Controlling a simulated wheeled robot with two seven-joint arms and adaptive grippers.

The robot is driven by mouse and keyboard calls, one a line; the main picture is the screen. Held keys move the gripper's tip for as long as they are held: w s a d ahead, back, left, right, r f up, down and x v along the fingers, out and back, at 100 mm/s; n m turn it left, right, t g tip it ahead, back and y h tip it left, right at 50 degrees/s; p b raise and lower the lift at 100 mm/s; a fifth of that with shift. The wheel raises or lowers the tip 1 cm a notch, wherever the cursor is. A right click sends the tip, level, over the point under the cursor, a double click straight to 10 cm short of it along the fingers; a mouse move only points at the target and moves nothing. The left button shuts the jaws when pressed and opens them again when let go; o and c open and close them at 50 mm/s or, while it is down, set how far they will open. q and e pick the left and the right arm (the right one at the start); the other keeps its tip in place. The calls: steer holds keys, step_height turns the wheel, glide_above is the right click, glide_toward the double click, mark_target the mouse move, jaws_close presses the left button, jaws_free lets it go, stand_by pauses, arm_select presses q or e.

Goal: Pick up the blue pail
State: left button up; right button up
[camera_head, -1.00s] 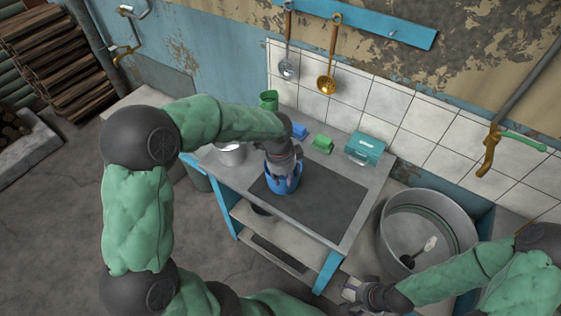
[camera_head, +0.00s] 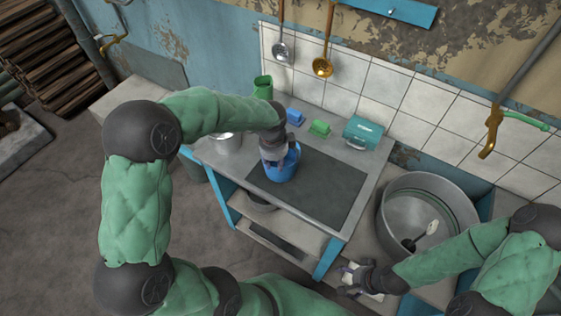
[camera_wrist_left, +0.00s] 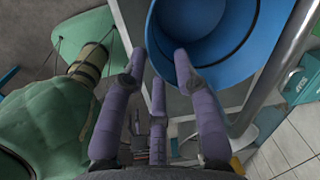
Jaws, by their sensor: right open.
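The blue pail (camera_head: 289,169) stands upright on the dark mat of the worktop. It also shows large in the left wrist view (camera_wrist_left: 235,75), its open mouth facing the camera. My left gripper (camera_head: 277,163) is at the pail's left side. In the left wrist view its purple fingers (camera_wrist_left: 160,58) are spread apart. One fingertip overlaps the pail's mouth and the other lies just left of the rim; I cannot tell whether they touch it. My right gripper (camera_head: 350,280) is open, low at the right front of the worktop, away from the pail.
The worktop (camera_head: 343,151) carries a dark mat (camera_head: 320,191). A metal pot (camera_head: 228,144) and a green container (camera_head: 262,84) stand left of the pail. Blue (camera_head: 295,117) and green (camera_head: 319,128) small items and a teal box (camera_head: 362,132) line the back. A large metal basin (camera_head: 400,215) is at right.

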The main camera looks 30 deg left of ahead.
mark_target(276, 167)
arm_select(q)
steer(key=f, duration=0.2)
steer(key=f+b, duration=0.1)
steer(key=f, duration=0.1)
steer(key=shift+w+d, duration=0.1)
steer(key=shift+w, duration=0.1)
steer(key=shift+r, duration=0.1)
jaws_close()
steer(key=shift+r, duration=0.2)
